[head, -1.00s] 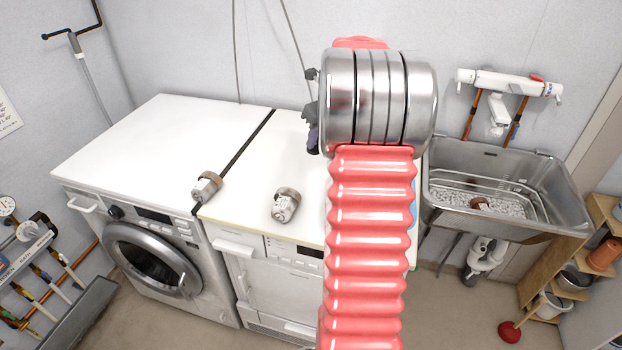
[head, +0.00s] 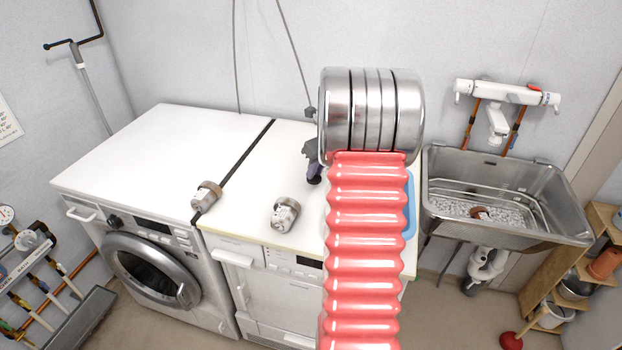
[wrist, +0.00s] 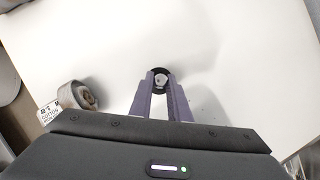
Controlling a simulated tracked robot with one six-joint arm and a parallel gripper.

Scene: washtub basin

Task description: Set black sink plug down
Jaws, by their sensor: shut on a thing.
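The black sink plug (wrist: 160,71) shows in the wrist view as a small dark disc with a pale centre. It sits between the tips of the purple fingers of my gripper (wrist: 160,82), which are shut on it. In the head view my gripper (head: 313,168) points down over the white machine top, left of my arm, with the dark plug (head: 314,180) at its tip. The plug is at or just above the white top (head: 250,190); I cannot tell whether it touches. My arm hides part of the top.
Two labelled cylinders lie on the white top, one at the seam (head: 207,196) and one near the front edge (head: 285,214). A blue item (head: 410,208) is partly hidden behind my arm. A steel basin (head: 545,215) with gravel stands at the right. The top's back left is clear.

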